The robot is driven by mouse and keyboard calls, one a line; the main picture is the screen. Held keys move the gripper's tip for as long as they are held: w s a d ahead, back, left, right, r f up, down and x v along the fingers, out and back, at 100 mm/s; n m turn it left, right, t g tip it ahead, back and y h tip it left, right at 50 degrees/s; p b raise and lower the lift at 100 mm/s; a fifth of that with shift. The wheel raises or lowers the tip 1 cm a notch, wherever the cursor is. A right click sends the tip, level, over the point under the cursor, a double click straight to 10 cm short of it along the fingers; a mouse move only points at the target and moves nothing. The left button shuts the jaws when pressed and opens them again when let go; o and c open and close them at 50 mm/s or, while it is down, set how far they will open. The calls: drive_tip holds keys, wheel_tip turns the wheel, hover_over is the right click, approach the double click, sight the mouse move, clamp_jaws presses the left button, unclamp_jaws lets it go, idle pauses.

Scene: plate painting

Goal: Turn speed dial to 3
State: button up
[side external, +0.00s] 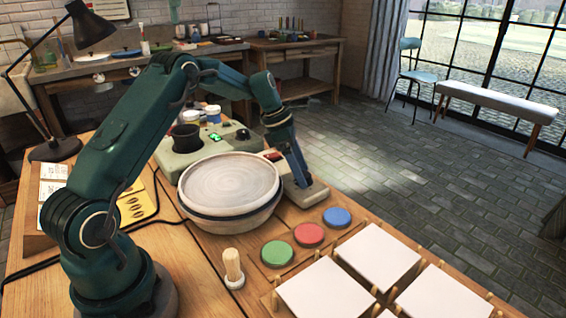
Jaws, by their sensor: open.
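A pale green control unit (178,165) stands behind the wheel, with a small lit green display (214,137) on top. A dark round knob (243,134) sits to the right of the display and may be the speed dial; its number marks are too small to read. My gripper (303,184) is open and points down at the right of the round plate, over a small grey-beige block (306,196). I cannot tell whether it touches the block. It is apart from the knob, to its right and nearer the camera.
A round pale plate (232,185) lies on a wide bowl-like wheel. White tiles (378,256) sit among wooden pegs. A dark cup (186,138) stands on the unit.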

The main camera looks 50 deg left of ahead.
clamp_jaws()
drive_tip(key=shift+w+a+m+g+h, duration=0.1)
drive_tip(key=shift+m+g+h, duration=0.2)
drive_tip(key=shift+m, duration=0.75)
drive_tip(key=shift+w+m+g+h, duration=0.15)
drive_tip(key=shift+m+g, duration=0.25)
drive_tip(key=shift+m, duration=0.65)
drive_tip(key=shift+s, duration=0.1)
unclamp_jaws()
